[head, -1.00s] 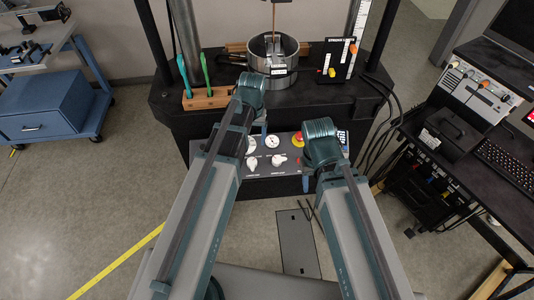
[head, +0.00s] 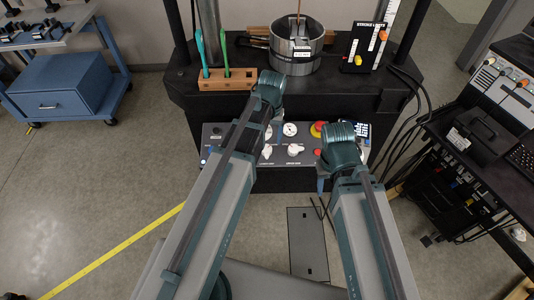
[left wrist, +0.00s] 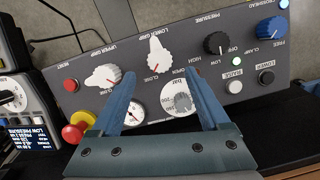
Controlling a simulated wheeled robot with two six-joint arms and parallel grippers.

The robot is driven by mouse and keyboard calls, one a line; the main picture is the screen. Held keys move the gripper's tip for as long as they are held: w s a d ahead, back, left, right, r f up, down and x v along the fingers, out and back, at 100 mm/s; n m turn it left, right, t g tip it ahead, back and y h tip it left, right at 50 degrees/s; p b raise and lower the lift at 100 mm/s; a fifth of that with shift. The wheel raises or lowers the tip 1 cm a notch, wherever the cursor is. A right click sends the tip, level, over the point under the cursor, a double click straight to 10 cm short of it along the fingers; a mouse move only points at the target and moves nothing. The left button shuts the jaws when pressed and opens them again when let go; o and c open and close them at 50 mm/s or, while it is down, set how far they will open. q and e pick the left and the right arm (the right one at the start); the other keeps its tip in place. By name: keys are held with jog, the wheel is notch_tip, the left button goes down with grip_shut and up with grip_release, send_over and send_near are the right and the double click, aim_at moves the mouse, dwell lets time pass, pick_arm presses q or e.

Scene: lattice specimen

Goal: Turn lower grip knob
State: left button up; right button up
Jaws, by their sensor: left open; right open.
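The lower grip knob (left wrist: 158,58) is a white pointer knob on the grey control panel (left wrist: 205,52). In the left wrist view it sits between and just beyond the tips of my left gripper (left wrist: 160,72), whose blue fingers are spread open and empty. In the head view the knob (head: 267,151) shows beside my left arm, and my left gripper's fingers are mostly hidden by the arm. My right gripper (head: 321,183) hangs at the panel's right front; its fingertips are hardly visible.
The white upper grip knob (left wrist: 103,77), gauges and a red emergency stop (left wrist: 73,133) are close by. Black knob (left wrist: 217,43) and buttons lie to the right. A steel cylinder (head: 297,45) and wooden tool block (head: 228,80) stand above the panel. Cables hang at the right.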

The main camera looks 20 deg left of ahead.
aim_at(267, 147)
pick_arm(q)
notch_tip(267, 147, down, 6)
jog(key=b, duration=0.5)
jog(key=shift+a+f, duration=0.15)
jog(key=shift+f, duration=0.1)
jog(key=shift+r, duration=0.1)
grip_shut()
